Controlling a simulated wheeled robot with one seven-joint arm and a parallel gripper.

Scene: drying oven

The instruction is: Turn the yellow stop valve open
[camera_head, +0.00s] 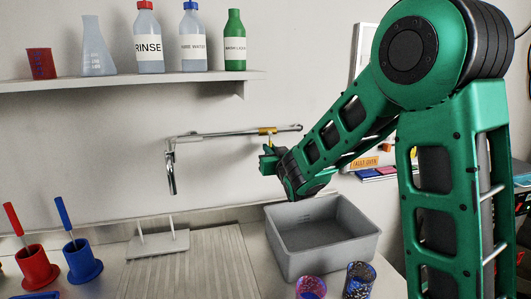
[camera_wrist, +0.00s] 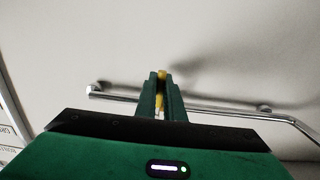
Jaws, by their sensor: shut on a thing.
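The yellow stop valve (camera_head: 267,131) sits on a metal wall pipe (camera_head: 225,134) near its right end. My gripper (camera_head: 269,150) is at the valve, just below the pipe in the head view. In the wrist view my gripper (camera_wrist: 161,95) is shut on the yellow valve (camera_wrist: 162,76), with yellow showing between the two green fingers. The pipe (camera_wrist: 225,111) runs behind the fingers. The fingers hide most of the valve's handle, so its exact angle is hard to tell. A spout (camera_head: 171,175) hangs down at the pipe's left end.
A grey basin (camera_head: 290,262) stands below my gripper. A shelf (camera_head: 120,82) with bottles is above left. Red (camera_head: 36,270) and blue (camera_head: 82,262) holders stand lower left. Two patterned cups (camera_head: 359,282) are in front of the basin.

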